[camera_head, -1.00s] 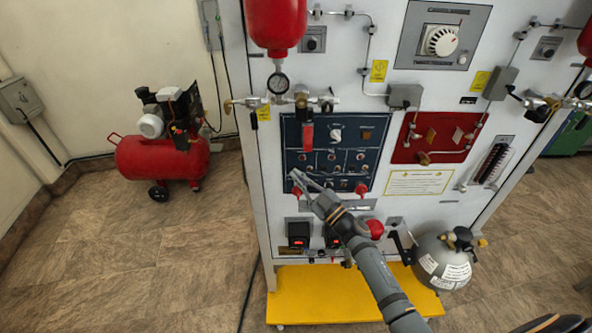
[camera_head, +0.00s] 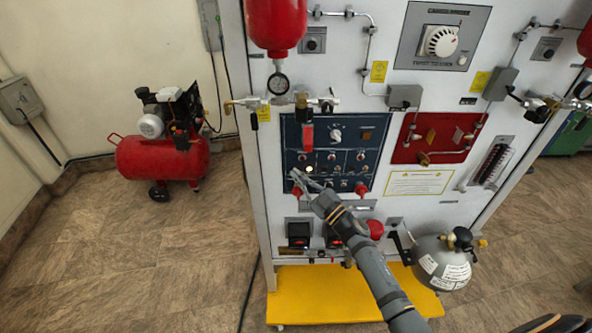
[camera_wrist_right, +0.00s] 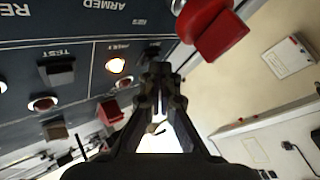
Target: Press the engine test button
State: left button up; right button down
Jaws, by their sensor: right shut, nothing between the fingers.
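The dark blue engine panel (camera_head: 322,133) is on the front of the white trainer. My right gripper (camera_head: 297,176) is at its lower left, fingers pointing at the panel; contact cannot be told. In the right wrist view the gripper (camera_wrist_right: 160,75) is shut and empty, its tips close to the panel's edge. A round lamp glows (camera_head: 309,170) just above the fingers; it also shows lit in the wrist view (camera_wrist_right: 115,65). A "TEST" label shows there beside a dark switch (camera_wrist_right: 60,72). Which control is the engine test button cannot be told. My left gripper is out of view.
A red knob (camera_wrist_right: 212,32) sits close to my right fingertips. A red panel (camera_head: 434,137) and a grey tank (camera_head: 440,265) are at the right. The yellow base (camera_head: 330,302) juts out below.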

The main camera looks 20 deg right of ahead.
jog(key=shift+s+a, duration=0.2)
jog(key=shift+s, duration=0.45)
jog(key=shift+p, duration=0.3)
jog(key=s+p, duration=0.1)
jog(key=s, duration=0.1)
jog(key=s+a+p, duration=0.1)
jog(key=s, duration=0.1)
jog(key=shift+s+a, duration=0.2)
jog(key=shift+s, duration=0.2)
